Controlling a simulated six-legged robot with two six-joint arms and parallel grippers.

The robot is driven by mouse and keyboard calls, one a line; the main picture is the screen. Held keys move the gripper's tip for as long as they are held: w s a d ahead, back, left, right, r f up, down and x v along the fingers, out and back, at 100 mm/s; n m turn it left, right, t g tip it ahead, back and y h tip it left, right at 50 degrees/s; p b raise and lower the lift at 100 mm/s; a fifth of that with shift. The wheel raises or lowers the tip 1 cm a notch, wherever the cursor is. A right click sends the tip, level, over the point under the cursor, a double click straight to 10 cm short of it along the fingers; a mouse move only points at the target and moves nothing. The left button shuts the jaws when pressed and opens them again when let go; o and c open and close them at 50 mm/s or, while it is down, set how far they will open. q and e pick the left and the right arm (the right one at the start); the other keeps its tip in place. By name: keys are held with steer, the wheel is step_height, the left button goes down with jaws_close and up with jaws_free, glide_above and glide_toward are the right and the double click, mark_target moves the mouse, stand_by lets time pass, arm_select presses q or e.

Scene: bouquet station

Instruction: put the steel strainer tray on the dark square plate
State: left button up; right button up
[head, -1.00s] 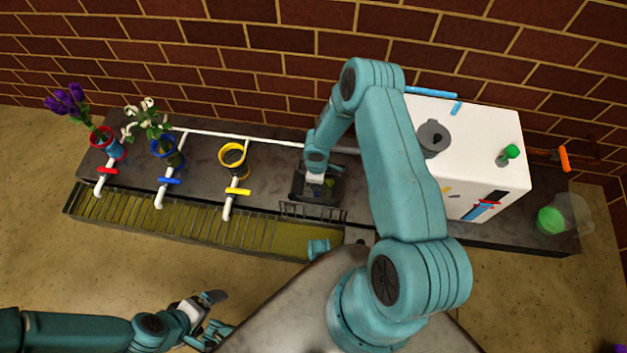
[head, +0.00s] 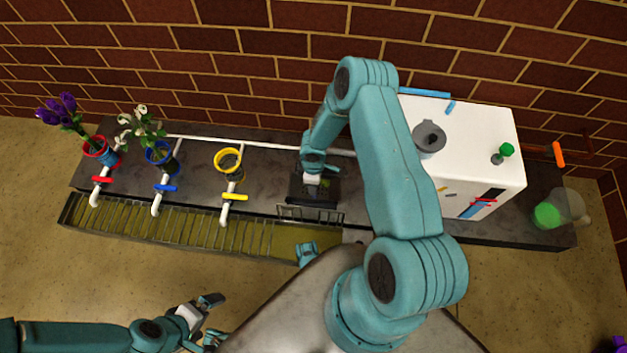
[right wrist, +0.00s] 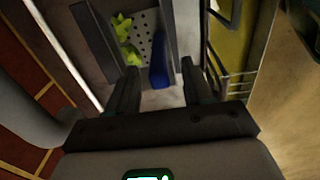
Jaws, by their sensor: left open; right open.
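The steel strainer tray (right wrist: 146,30) shows in the right wrist view as a grey plate with holes, between dark side bars. Yellow-green pieces (right wrist: 124,35) and a blue oblong piece (right wrist: 158,64) lie over it. My right gripper (right wrist: 163,80) is open, its two fingers on either side of the blue piece; I cannot tell whether they touch anything. In the head view a dark square shape (head: 298,190) lies under my right gripper; I cannot tell plate from tray there, as the hand covers part. My left gripper (head: 211,318) is open and empty, low left, away from the bench.
A slatted trough (head: 175,221) runs along the bench front. Red (head: 98,152), blue (head: 163,158) and yellow (head: 229,161) cups stand left, two with flowers. A white box (head: 470,150) stands close right of my right arm. A brick wall is behind.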

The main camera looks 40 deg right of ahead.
step_height(320, 180, up, 12)
steer(key=p, duration=0.3)
steer(key=shift+f+p, duration=0.25)
steer(key=shift+p, duration=0.15)
